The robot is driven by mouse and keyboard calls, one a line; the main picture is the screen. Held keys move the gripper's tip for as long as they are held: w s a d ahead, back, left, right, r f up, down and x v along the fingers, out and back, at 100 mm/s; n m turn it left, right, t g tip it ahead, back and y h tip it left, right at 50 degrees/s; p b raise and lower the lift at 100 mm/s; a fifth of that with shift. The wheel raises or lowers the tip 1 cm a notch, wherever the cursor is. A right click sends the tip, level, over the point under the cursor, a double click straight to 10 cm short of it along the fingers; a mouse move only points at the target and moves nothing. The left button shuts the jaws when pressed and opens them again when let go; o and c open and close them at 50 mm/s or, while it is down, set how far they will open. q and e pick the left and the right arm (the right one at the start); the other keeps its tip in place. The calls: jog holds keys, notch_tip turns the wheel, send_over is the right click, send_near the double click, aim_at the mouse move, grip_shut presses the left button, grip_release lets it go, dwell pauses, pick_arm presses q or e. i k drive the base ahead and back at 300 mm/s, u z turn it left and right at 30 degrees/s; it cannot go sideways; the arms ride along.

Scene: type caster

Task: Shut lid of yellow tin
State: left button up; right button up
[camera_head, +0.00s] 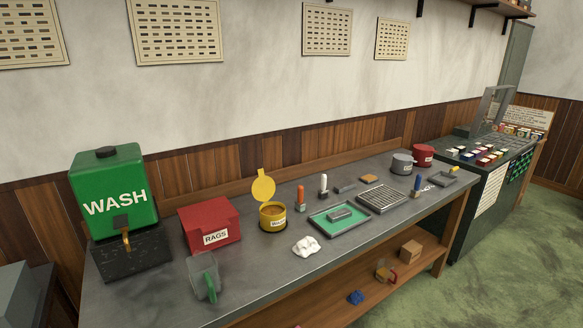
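The yellow tin (272,217) stands upright on the grey bench top (300,274). Its round yellow lid (263,186) is open and stands up at the tin's back edge. A brownish content shows inside the tin, and a small white label is on its front. Neither of my grippers shows in the head view.
Left of the tin are a red RAGS box (209,222) and a green WASH tank (113,190). A white crumpled cloth (306,246) lies in front. An orange-handled tool (300,197) and a green-lined tray (339,218) are to the right. Bare bench lies between cloth and RAGS box.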

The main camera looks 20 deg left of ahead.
aim_at(264, 188)
jog(key=z, duration=0.7)
jog(key=i, duration=2.45)
jog(key=u, duration=3.55)
